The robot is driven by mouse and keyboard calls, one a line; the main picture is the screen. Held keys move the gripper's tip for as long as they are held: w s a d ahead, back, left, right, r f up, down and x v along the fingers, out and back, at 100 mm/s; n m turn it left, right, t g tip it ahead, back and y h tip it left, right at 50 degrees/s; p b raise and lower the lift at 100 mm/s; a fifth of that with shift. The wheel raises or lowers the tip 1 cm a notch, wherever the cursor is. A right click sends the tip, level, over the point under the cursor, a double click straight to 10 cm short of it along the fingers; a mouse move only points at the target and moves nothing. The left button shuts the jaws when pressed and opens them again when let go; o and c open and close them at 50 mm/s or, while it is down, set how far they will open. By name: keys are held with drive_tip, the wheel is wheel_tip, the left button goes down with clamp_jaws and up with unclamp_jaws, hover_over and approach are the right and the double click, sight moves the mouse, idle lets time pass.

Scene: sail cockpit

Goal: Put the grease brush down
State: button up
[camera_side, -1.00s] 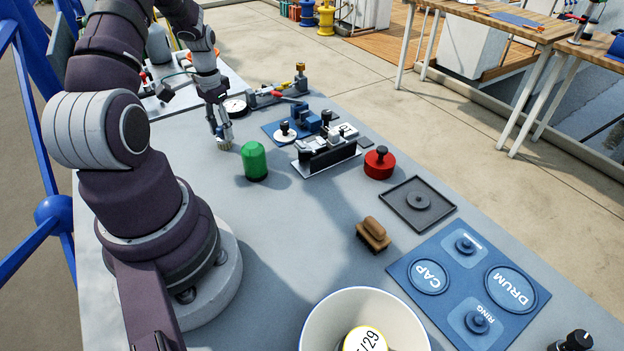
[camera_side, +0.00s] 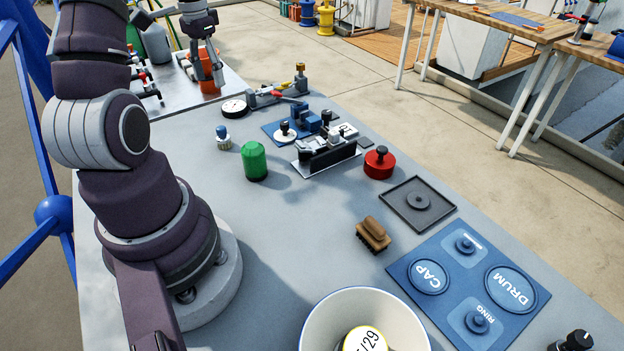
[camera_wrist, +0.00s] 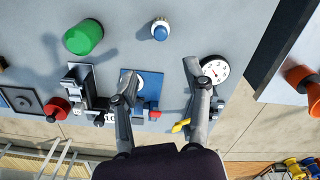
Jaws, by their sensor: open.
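The grease brush (camera_side: 222,138), a short piece with a blue knob on a pale round base, stands upright on the grey bench, left of the green cylinder (camera_side: 254,161). In the wrist view the brush (camera_wrist: 160,30) shows near the top, beyond my fingertips. My gripper (camera_side: 208,79) is raised beyond the brush and clear of it, in front of an orange object. In the wrist view my gripper (camera_wrist: 160,72) has its fingers spread wide with nothing between them.
A dial gauge (camera_side: 235,106) lies behind the brush. A blue fixture (camera_side: 300,124), a black-and-white device (camera_side: 328,152) and a red knobbed drum (camera_side: 379,162) stand to the right. A wooden brush (camera_side: 373,234) lies nearer. The bench between the green cylinder and wooden brush is clear.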

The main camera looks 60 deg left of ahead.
drive_tip(key=w+d+r+m+t+y, duration=0.15)
drive_tip(key=d+r, duration=0.25)
drive_tip(key=d, duration=0.4)
drive_tip(key=w+d+r+m+t+h, duration=0.1)
drive_tip(key=w+d+r, duration=0.2)
drive_tip(key=d, duration=0.4)
drive_tip(key=s+d+m+t, duration=0.2)
drive_tip(key=s+d+t, duration=0.1)
drive_tip(key=d, duration=0.7)
drive_tip(key=shift+s+d+f, duration=0.2)
drive_tip(key=shift+s, duration=0.35)
